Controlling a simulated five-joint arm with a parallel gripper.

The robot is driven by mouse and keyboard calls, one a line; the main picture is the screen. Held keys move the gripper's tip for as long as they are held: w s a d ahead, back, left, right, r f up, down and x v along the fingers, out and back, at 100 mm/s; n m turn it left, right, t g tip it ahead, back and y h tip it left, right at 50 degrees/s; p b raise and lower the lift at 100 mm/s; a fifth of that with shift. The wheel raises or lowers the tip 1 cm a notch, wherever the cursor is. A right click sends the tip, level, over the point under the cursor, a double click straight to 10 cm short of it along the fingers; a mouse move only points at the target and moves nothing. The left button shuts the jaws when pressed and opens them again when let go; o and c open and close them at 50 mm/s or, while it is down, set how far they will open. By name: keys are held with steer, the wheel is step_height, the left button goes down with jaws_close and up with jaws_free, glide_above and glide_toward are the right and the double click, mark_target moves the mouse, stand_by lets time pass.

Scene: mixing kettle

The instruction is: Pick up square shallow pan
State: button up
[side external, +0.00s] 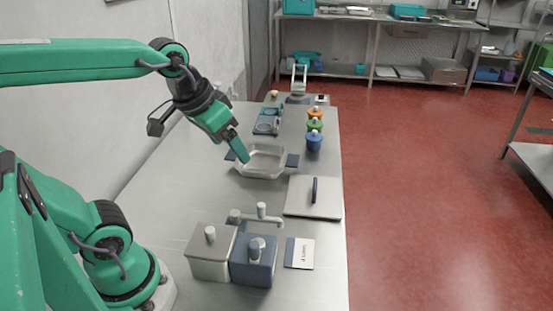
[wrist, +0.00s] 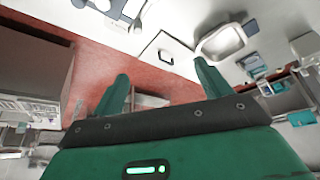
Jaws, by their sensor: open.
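My gripper (side external: 241,157) is at the pan's left edge in the side view, angled down. I cannot tell whether a fingertip touches the pan. In the wrist view my gripper (wrist: 160,78) is open, with its two green fingers apart and nothing between them.
A flat square lid (side external: 304,206) with a dark handle lies in front of the pan. Orange, green and blue containers (side external: 314,142) stand behind right. Two lidded boxes (side external: 212,262) and a card (side external: 300,254) are nearer. The table left of the pan is clear.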

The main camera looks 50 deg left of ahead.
steer(key=w+a+r+n+g, duration=0.1)
steer(key=w+a+n, duration=0.15)
steer(key=w, duration=0.75)
steer(key=n+g, duration=0.4)
steer(key=n, duration=0.1)
glide_above(290, 160)
step_height(290, 160, down, 17)
steer(key=shift+w+f, duration=0.1)
steer(key=shift+w, duration=0.05)
steer(key=shift+w+a+f, duration=0.1)
steer(key=shift+a+f, duration=0.05)
steer(key=shift+f, duration=0.15)
steer(key=shift+f, duration=0.15)
steer(key=shift+f, duration=1.15)
steer(key=shift+f, duration=0.15)
steer(key=shift+f, duration=2.45)
